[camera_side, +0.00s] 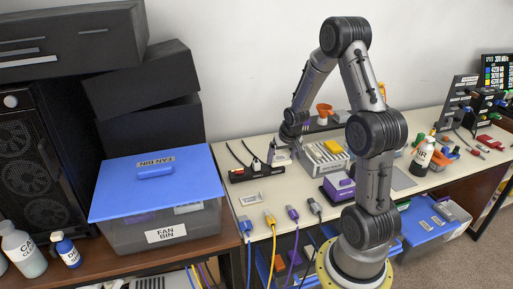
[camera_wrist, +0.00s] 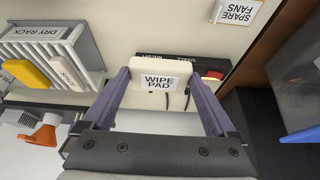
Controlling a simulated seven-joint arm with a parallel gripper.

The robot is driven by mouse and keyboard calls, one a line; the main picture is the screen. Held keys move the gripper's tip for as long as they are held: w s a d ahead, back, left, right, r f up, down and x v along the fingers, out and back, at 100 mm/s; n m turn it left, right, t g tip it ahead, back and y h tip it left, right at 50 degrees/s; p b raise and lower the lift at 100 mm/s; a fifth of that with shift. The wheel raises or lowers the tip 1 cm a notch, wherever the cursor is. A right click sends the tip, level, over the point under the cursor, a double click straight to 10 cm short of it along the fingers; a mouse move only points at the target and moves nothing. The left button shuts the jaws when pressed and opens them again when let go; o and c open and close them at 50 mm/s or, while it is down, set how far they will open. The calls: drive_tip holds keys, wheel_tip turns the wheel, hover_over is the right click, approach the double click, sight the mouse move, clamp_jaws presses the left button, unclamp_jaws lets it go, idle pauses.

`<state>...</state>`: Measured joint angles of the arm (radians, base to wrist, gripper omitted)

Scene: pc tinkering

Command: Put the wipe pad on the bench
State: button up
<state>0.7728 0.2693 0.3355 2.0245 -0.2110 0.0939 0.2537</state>
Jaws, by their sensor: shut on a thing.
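The wipe pad (camera_wrist: 160,66) is a pale block with a "WIPE PAD" label, seen between my fingers in the wrist view. My gripper (camera_wrist: 160,78) is shut on it, with one purple-grey finger at each side. In the side view my gripper (camera_side: 281,149) is at the back of the cream bench (camera_side: 290,190), between the power strip and the dry rack. The pad (camera_side: 281,158) shows there only as a small pale patch. I cannot tell whether its underside touches the bench.
A black power strip (camera_side: 250,172) with plugs lies close to the pad. The dry rack (camera_side: 325,160) holds a yellow block (camera_wrist: 27,74) and others. An orange funnel (camera_side: 324,111) stands behind. A blue-lidded fan bin (camera_side: 160,232) is at left. Several cables hang over the front edge.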

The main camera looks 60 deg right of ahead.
sight(285, 191)
drive_tip(key=s, duration=0.1)
drive_tip(key=s+a+f, duration=0.2)
drive_tip(key=s, duration=0.1)
drive_tip(key=shift+f, duration=0.25)
drive_tip(key=shift+w+d+r, duration=0.15)
drive_tip(key=shift+w+d, duration=0.1)
drive_tip(key=shift+w, duration=0.15)
idle(0.4)
drive_tip(key=shift+f, duration=4)
drive_tip(key=shift+f, duration=0.4)
drive_tip(key=o, duration=1.4)
